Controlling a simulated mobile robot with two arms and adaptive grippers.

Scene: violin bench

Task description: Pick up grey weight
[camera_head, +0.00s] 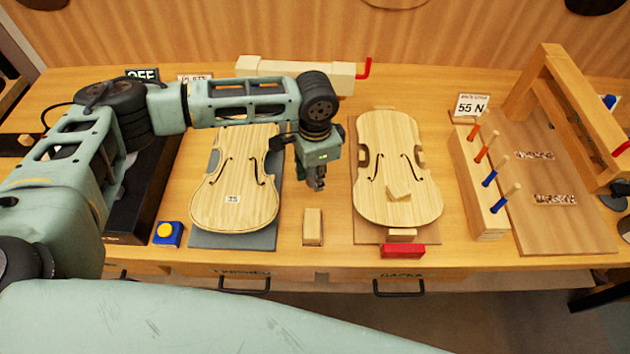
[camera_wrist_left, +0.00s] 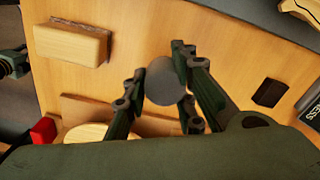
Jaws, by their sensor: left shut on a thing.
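The grey weight (camera_wrist_left: 165,82) shows in the left wrist view as a round, smooth grey piece between the two fingers. My left gripper (camera_wrist_left: 160,92) is shut on it, with one finger on each side. In the head view my left gripper (camera_head: 318,186) points down over the bench, between the two violin plates. There the weight is hard to make out against the dark fingers. I cannot tell from the views how high it is above the bench top. My right gripper is not in view.
A wooden block (camera_head: 312,227) stands just in front of the gripper. Violin plates lie left (camera_head: 236,185) and right (camera_head: 398,180). A pegged rack (camera_head: 470,180), a wooden frame (camera_head: 560,95) and a blue box with a yellow button (camera_head: 167,233) are further out.

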